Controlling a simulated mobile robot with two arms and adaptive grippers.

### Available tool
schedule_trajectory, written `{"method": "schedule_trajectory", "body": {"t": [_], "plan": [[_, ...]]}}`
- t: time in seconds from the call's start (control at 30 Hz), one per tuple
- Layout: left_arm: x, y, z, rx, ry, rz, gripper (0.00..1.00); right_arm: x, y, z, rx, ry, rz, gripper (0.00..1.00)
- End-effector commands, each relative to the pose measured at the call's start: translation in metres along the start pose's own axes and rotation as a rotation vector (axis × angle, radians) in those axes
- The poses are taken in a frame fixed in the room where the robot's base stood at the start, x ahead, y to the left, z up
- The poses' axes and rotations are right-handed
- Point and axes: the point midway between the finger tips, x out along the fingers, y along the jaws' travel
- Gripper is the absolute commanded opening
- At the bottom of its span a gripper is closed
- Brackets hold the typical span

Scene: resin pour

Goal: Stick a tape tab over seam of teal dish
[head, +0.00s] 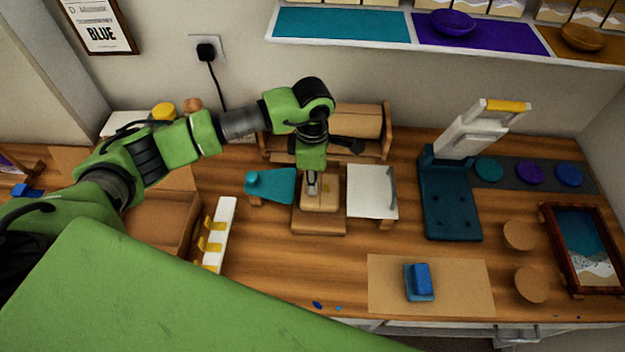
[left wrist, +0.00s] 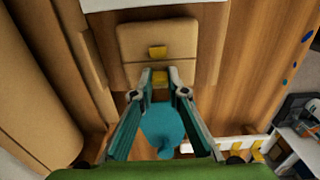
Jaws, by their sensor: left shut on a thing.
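My left gripper (head: 313,190) points down over a tan wooden block (head: 322,203) in the middle of the bench. In the left wrist view, the gripper (left wrist: 160,82) has a small yellow tape tab (left wrist: 160,76) between its fingertips. Another yellow patch (left wrist: 157,52) lies on the block's face just beyond them. A teal piece with a rounded knob (head: 270,185) sits just left of the block; it also shows between the fingers in the left wrist view (left wrist: 163,128). I cannot tell if it is the teal dish, and no seam is clear. My right gripper is out of view.
A white strip with yellow tabs (head: 219,235) stands left of the block. A white panel (head: 372,191) is close on its right. A brown roll (head: 350,122) is behind. A dark teal press (head: 450,205) and a blue block on a mat (head: 380,285) are further right.

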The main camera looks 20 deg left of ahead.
Motion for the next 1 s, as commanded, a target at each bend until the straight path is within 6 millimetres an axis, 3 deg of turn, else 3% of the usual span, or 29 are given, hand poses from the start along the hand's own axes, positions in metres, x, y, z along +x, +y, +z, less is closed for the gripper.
{"method": "schedule_trajectory", "body": {"t": [0.37, 0.4, 0.43, 0.47, 0.8, 1.0], "plan": [[0.001, 0.000, 0.000, 0.000, 0.000, 0.000, 0.09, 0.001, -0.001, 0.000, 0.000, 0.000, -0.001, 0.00], [0.001, 0.000, 0.000, 0.000, 0.000, 0.000, 0.25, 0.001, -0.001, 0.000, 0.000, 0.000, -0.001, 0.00], [0.001, 0.000, 0.000, 0.000, 0.000, 0.000, 0.32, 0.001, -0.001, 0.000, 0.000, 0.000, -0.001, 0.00], [0.001, 0.000, 0.000, 0.000, 0.000, 0.000, 0.34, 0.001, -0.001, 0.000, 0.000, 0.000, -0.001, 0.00], [-0.001, 0.000, 0.000, 0.000, 0.000, 0.000, 0.34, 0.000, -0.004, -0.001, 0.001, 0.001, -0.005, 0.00], [-0.015, 0.001, 0.000, 0.000, 0.000, 0.002, 0.34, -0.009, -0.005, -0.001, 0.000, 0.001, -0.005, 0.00]]}}
